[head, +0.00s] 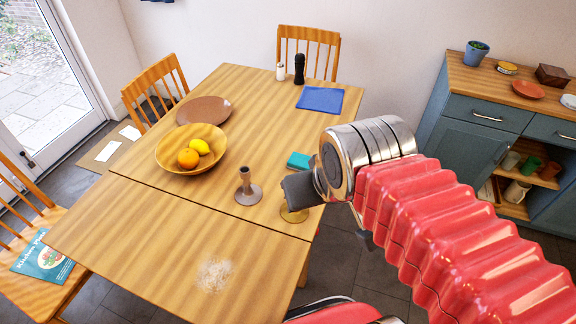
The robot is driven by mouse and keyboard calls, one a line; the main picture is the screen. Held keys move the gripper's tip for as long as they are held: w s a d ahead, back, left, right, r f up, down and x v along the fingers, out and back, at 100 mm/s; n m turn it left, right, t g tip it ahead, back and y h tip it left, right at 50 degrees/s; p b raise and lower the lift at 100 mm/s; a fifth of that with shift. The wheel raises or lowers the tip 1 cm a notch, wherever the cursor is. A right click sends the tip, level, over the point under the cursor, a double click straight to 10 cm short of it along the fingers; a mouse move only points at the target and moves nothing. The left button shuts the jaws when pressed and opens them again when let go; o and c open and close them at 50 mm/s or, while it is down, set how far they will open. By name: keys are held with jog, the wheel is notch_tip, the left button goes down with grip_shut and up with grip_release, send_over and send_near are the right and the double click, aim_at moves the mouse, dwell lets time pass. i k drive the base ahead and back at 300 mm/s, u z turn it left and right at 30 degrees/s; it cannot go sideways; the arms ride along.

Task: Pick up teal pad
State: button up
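The teal pad (298,160) is a small block lying flat on the wooden table (150,215), near its right edge. My gripper (289,190) is dark grey and hangs over the table's right side, nearer the camera than the pad. In the picture the wrist and gripper come close to the pad's right and lower edges. I cannot tell whether they touch it. The fingers show as one dark shape, so their gap is hidden. Nothing held is visible.
A brown candle holder (246,190) stands left of my gripper, and a yellowish disc (293,214) lies below it. A fruit bowl (170,157), brown plate (203,111), blue mat (320,99) and pepper mill (299,69) stand farther off. The table's near part is mostly clear.

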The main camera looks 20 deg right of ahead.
aim_at(297, 161)
jog(key=u, duration=4.1)
jog(key=k, duration=1.25)
